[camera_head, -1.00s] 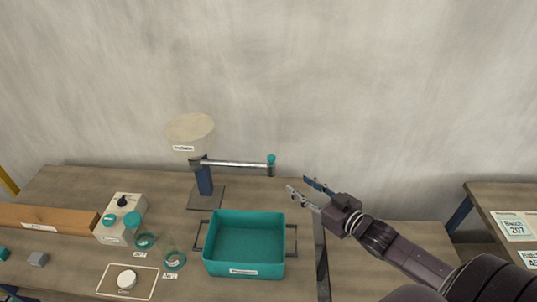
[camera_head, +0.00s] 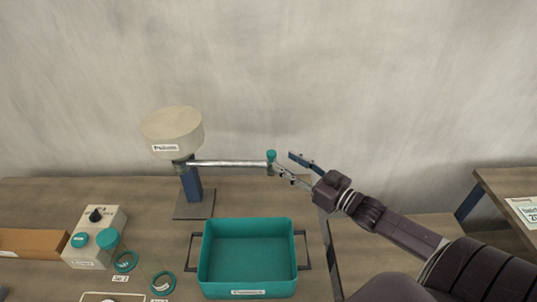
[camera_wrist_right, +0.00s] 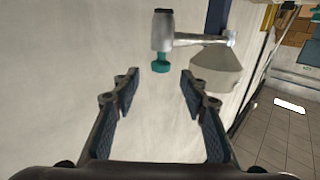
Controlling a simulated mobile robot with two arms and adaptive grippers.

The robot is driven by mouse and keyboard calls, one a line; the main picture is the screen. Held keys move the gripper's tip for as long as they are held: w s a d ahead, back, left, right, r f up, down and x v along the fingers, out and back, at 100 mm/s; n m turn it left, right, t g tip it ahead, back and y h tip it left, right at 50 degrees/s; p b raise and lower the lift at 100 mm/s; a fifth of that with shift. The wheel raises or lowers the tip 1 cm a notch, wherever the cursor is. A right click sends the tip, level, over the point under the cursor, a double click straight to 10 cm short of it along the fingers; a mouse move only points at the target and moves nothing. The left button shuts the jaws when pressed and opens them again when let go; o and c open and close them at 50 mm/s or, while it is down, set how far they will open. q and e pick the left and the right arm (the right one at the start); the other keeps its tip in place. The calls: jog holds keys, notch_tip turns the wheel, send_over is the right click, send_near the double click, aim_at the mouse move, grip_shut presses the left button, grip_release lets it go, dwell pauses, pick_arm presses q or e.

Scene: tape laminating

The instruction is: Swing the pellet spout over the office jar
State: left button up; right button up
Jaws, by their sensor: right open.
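The pellet spout (camera_head: 228,163) is a silver horizontal arm reaching right from the cream hopper (camera_head: 173,130) on its blue post. A teal knob (camera_head: 271,155) tops its outer end and also shows in the right wrist view (camera_wrist_right: 160,65). My right gripper (camera_head: 286,163) is open and empty, just right of the spout end. In the wrist view the knob lines up between its fingertips (camera_wrist_right: 158,80), slightly beyond them; contact cannot be told. I cannot tell which thing is the office jar. My left gripper is out of view.
A teal bin (camera_head: 248,292) with side handles stands in front of the spout. A second table (camera_head: 510,200) stands at the right. The wall is behind.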

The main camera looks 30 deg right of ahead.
aim_at(275, 155)
jog(key=shift+r+p+x, duration=0.2)
jog(key=shift+p+x, duration=0.35)
jog(key=shift+x, duration=2.8)
jog(key=shift+c, duration=0.3)
grip_shut()
